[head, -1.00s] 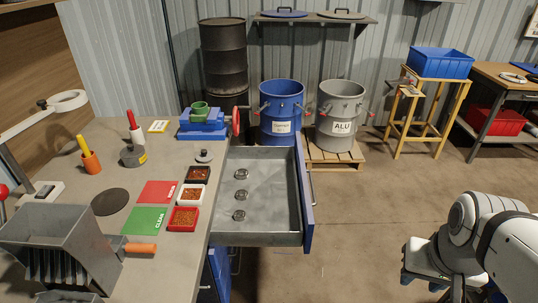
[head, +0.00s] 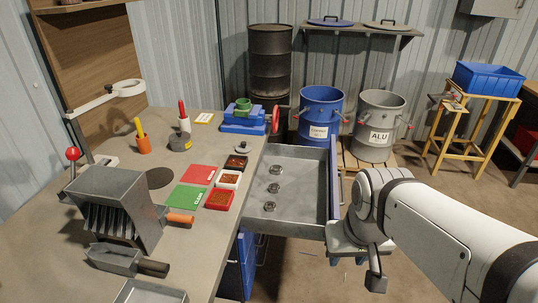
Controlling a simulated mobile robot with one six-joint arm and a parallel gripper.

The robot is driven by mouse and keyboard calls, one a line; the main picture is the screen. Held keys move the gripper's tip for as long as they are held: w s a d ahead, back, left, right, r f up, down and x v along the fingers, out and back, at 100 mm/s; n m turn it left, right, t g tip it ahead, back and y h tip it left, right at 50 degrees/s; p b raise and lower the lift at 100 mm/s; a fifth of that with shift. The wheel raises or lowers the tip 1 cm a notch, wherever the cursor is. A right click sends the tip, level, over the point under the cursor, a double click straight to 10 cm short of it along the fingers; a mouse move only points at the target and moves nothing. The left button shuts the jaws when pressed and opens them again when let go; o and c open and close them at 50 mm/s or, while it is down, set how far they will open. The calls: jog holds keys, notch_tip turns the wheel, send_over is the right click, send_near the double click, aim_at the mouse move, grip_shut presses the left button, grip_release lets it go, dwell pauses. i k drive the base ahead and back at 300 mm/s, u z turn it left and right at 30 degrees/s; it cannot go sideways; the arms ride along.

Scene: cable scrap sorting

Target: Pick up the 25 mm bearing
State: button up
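Three small metal ring-shaped bearings lie in a row in the open grey drawer (head: 300,205): a far one (head: 276,170), a middle one (head: 272,188) and a near one (head: 269,207). They look alike at this size, and I cannot tell which one is 25 mm. My gripper (head: 347,261) hangs at the end of my white arm, just right of the drawer's near right corner.
The drawer's raised blue front (head: 335,185) stands between my gripper and the bearings. Left of the drawer is the grey bench (head: 150,205) with small trays, red and green mats and a hopper (head: 117,205). A blue drum (head: 320,112) and an ALU drum (head: 380,120) stand behind.

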aim_at(273, 188)
jog(key=z, duration=0.05)
jog(key=i, duration=1)
jog(key=u, duration=0.05)
